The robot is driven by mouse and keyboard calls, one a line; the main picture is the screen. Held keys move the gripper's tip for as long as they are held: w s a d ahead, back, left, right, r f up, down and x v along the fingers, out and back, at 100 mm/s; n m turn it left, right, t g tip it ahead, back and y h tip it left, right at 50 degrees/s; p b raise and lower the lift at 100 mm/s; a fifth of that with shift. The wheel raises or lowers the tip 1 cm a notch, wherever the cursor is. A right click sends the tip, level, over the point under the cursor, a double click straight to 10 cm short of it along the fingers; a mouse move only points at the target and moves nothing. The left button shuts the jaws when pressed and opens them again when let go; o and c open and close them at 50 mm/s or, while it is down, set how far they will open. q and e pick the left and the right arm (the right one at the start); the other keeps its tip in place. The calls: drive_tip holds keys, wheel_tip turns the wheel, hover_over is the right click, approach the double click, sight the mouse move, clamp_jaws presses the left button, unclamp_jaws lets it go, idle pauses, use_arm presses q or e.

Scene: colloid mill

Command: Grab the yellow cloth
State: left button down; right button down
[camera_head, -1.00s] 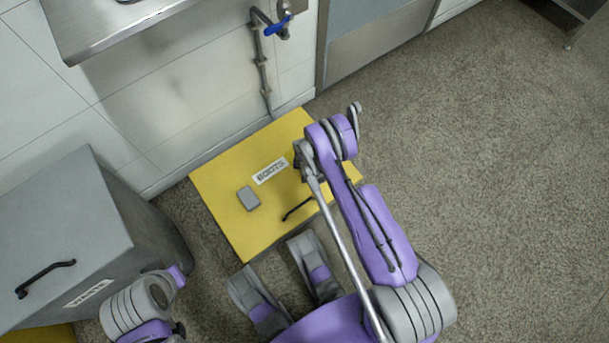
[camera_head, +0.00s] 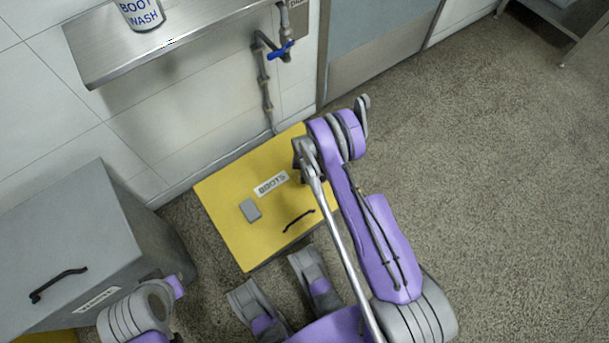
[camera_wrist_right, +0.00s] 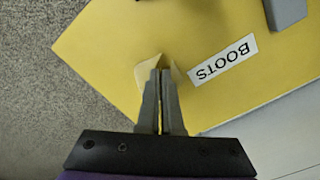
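The yellow cloth (camera_wrist_right: 147,72) shows in the right wrist view as a small, pale yellow, creased piece at the fingertips. It lies over the yellow lid of the boots box (camera_wrist_right: 110,50), beside the BOOTS label. My right gripper (camera_wrist_right: 161,76) has its two fingers close together with the cloth pinched at their tips. In the head view my right gripper (camera_head: 303,152) is over the right side of the boots box (camera_head: 225,205), and the cloth cannot be made out there. My left arm shows at the bottom left, but its gripper is not visible.
A grey bin (camera_head: 90,235) with a black handle stands at the left. A metal shelf (camera_head: 190,40) on the wall carries a boot wash container (camera_head: 141,12). A pipe with a blue valve (camera_head: 280,52) runs down the wall.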

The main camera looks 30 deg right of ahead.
wheel_tip(320, 180, up, 9)
drive_tip(key=p, duration=0.2)
drive_tip(key=shift+p, duration=0.4)
